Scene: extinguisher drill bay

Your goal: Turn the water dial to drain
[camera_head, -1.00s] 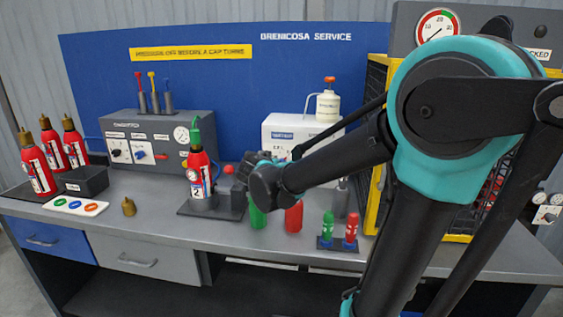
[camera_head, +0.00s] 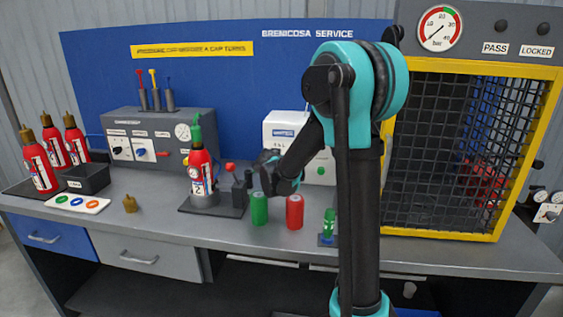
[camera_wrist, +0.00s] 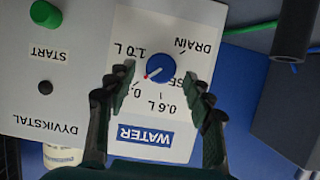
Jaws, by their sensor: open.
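The water dial (camera_wrist: 160,68) is a round blue knob on a white panel (camera_wrist: 170,20), shown upside down in the wrist view. Its red mark points to the lower left, toward a partly covered label starting "0.". DRAIN is printed to the upper right of the dial, 1.0 L to the upper left, and 0.6 L below. My gripper (camera_wrist: 160,90) is open, its dark fingers left and right of the dial and a little below it in the picture. It grips nothing. In the head view my arm hides the dial on the white machine (camera_head: 283,122).
A green START button (camera_wrist: 45,13) is beside the dial panel. On the bench, a green cylinder (camera_head: 259,210) and a red cylinder (camera_head: 294,212) stand near my arm. An extinguisher (camera_head: 199,172) stands in a holder to the left. A yellow-framed cage (camera_head: 460,235) is at right.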

